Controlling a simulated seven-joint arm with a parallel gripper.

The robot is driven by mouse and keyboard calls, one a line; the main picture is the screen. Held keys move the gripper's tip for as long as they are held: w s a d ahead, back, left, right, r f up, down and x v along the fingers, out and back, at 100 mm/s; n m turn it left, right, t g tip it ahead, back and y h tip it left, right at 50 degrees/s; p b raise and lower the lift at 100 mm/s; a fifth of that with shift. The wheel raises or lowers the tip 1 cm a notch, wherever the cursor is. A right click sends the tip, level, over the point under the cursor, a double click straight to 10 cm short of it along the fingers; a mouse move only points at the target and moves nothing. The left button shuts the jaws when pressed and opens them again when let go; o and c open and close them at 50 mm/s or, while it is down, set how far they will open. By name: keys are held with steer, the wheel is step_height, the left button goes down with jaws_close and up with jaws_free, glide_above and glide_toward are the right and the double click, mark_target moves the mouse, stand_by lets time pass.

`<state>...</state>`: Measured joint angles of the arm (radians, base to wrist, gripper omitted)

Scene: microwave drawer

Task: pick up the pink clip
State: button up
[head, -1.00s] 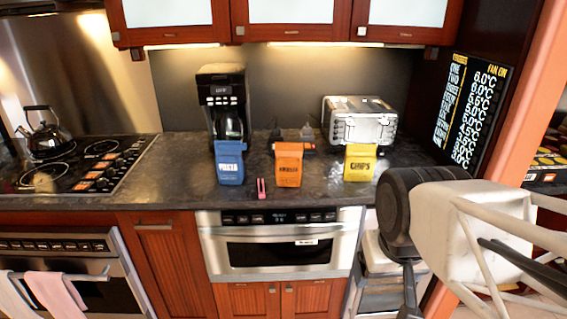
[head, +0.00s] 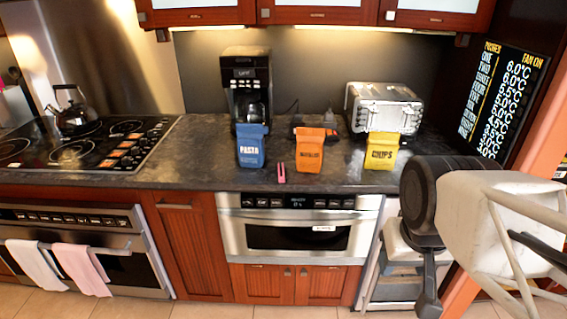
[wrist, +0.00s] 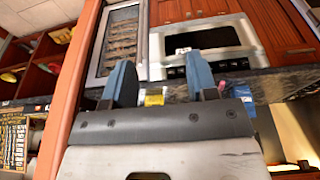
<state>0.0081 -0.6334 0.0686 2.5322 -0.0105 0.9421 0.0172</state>
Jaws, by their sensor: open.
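The pink clip (head: 281,172) stands small and upright on the dark counter (head: 200,172), near its front edge, in the head view. It is between and slightly in front of the blue pasta bag (head: 251,148) and the orange bag (head: 309,152). In the wrist view a small pink spot (wrist: 223,85), probably the clip, shows right of the fingers. My gripper (wrist: 159,62) has its two blue fingers apart, with nothing between them. It is well away from the clip. In the head view my arm is at the right, and its fingers cannot be made out.
A yellow chips bag (head: 381,152) stands right of the orange one. A coffee maker (head: 246,85) and a toaster (head: 384,105) stand behind. A steel microwave drawer (head: 298,230) is below the counter. The stove (head: 85,145) is at the left.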

steer(key=w+a+r+g, duration=0.1)
steer(key=w+a, duration=0.3)
steer(key=w, duration=1)
steer(key=w+a+r, duration=0.1)
steer(key=w+a, duration=0.2)
steer(key=w, duration=1)
steer(key=w+a+f, duration=0.4)
steer(key=w+a, duration=0.1)
steer(key=w, duration=0.3)
steer(key=w+a+f+g, duration=0.1)
steer(key=w+a+f, duration=0.4)
steer(key=w, duration=0.4)
steer(key=w+a+f+n, duration=0.1)
steer(key=w+a+f, duration=0.3)
steer(key=w, duration=0.4)
steer(key=shift+w+a+f+g, duration=0.2)
steer(key=shift+a+g, duration=0.1)
steer(key=shift+a, duration=0.2)
steer(key=shift+f, duration=1.3)
